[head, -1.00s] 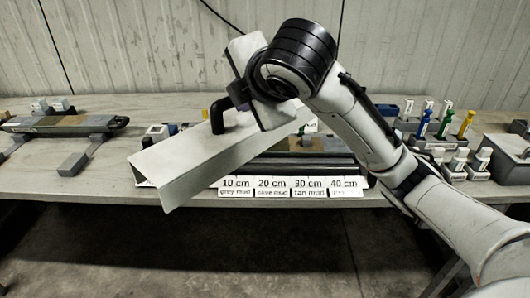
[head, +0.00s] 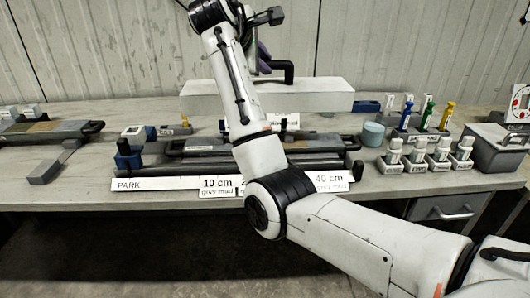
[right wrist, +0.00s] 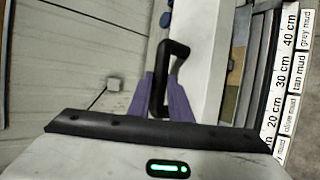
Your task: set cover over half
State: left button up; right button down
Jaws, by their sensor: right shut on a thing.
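The cover (head: 320,95) is a long pale grey angled piece with a black handle (head: 287,72) on top. It hangs level above the back of the bench in the head view. My right gripper (head: 264,60) is shut on the handle; its purple fingers (right wrist: 165,105) sit at the handle in the right wrist view, and the cover (right wrist: 207,50) shows beside it. A dark core tray (head: 215,145) lies below the cover at mid-bench, partly hidden by my right arm. Another tray with brown core (head: 45,128) lies at the left. My left gripper is not in view.
A front strip reads PARK (head: 135,184), with depth labels (head: 218,187) beside it. A grey block (head: 45,172) lies at left. Coloured markers (head: 428,112), white bottles (head: 418,150), a teal cylinder (head: 373,133) and a grey box (head: 497,150) stand at right.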

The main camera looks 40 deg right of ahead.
notch_tip(320, 180, down, 11)
jog(key=shift+a, duration=0.25)
dwell(0.4)
jog(key=shift+f, duration=0.5)
jog(key=c, duration=1.6)
grip_release()
